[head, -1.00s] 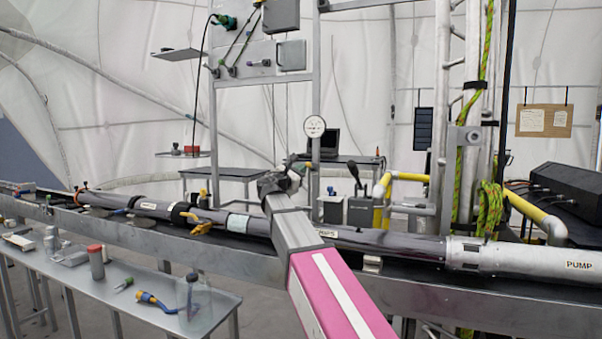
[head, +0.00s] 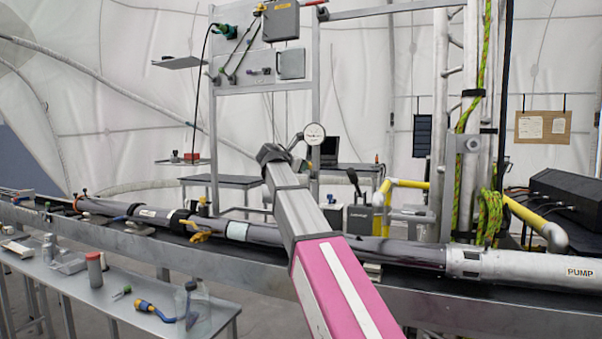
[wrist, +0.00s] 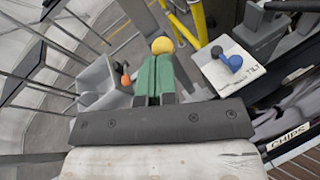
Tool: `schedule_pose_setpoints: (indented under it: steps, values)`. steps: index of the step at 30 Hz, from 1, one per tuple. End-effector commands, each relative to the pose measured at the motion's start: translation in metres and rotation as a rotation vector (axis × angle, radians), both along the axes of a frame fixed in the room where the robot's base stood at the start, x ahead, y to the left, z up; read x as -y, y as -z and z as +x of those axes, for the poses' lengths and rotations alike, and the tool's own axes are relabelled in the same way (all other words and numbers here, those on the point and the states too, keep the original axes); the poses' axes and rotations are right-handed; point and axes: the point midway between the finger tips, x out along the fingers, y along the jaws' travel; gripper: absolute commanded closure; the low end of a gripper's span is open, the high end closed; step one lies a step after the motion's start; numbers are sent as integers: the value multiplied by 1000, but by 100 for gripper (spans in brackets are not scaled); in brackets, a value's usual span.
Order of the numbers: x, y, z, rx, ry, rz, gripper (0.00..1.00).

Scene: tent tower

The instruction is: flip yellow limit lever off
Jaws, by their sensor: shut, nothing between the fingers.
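In the wrist view a round yellow knob (wrist: 162,45) shows just past the fingertips of my gripper (wrist: 155,62). It looks like the top of the yellow lever; its stem and base are hidden behind the fingers. I cannot tell whether the fingers touch it. The green fingers are shut together with nothing between them. In the head view my gripper (head: 292,144) is at the far end of the pink and grey arm, beside the round white gauge. The yellow lever cannot be made out in the head view.
In the wrist view, a white plate with a blue lever (wrist: 234,62) marked TILT is to the right, and an orange-knobbed lever (wrist: 126,80) is to the left. In the head view, a gauge (head: 314,134), a box with a black lever (head: 358,218) and a long pipe (head: 390,250) are close by.

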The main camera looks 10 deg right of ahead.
Motion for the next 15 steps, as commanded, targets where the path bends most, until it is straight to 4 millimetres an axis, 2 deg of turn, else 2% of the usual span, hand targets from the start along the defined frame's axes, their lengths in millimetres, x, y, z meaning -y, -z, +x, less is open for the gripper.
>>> schedule_pose_setpoints:
  steps: [3,9,15]
  values:
    - [3,-12,10,-95,1,58,100]
    - [9,-22,20,-256,1,150,100]
    - [15,-26,26,-353,0,203,100]
